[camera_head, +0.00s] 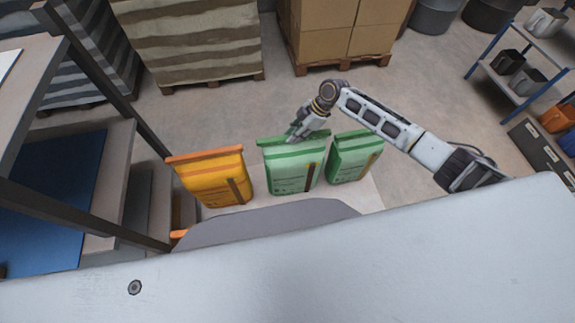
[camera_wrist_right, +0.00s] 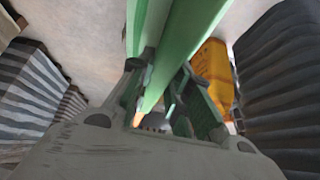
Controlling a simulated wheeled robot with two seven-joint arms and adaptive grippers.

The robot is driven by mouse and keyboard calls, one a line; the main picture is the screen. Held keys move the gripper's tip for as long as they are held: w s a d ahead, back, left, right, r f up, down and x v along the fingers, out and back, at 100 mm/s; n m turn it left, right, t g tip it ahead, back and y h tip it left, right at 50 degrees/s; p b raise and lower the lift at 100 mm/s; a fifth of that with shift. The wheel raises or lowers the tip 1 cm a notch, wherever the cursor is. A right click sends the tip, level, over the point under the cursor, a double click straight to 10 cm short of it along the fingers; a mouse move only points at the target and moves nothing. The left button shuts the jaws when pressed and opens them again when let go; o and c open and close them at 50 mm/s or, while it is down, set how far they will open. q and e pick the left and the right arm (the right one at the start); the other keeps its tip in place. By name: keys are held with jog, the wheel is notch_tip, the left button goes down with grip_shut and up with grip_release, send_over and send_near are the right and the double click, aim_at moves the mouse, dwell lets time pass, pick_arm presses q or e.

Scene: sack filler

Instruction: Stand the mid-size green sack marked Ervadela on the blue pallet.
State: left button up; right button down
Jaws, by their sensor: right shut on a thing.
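Two green sacks stand side by side in the head view. The middle green sack (camera_head: 291,170) is the wider one, and the other green sack (camera_head: 352,158) stands just to its right. The print on both is too small to read. My right gripper (camera_head: 293,136) is at the top edge of the middle green sack and shut on it. In the right wrist view the green top strip (camera_wrist_right: 175,50) runs between the fingers of my right gripper (camera_wrist_right: 160,100). My left gripper is not in view. A blue surface (camera_head: 50,215), possibly the blue pallet, shows at the left.
An orange sack (camera_head: 213,178) stands close left of the middle green sack. A dark metal frame (camera_head: 110,100) rises at the left. Behind are a pallet of stacked sacks (camera_head: 190,40), cardboard boxes (camera_head: 345,30) and a blue shelf rack (camera_head: 520,70). Open floor lies between.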

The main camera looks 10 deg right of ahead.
jog(key=shift+w+d+r+p, duration=0.1)
jog(key=shift+r+p, duration=0.1)
jog(key=shift+r, duration=0.2)
jog(key=shift+d+r+p, duration=0.1)
jog(key=shift+r+p, duration=0.05)
jog(key=shift+r, duration=0.25)
jog(key=c, duration=1.2)
grip_release()
jog(key=shift+c, duration=0.2)
jog(key=shift+f, duration=0.25)
jog(key=v, duration=1.2)
jog(key=shift+r, duration=0.15)
jog(key=shift+d, duration=0.1)
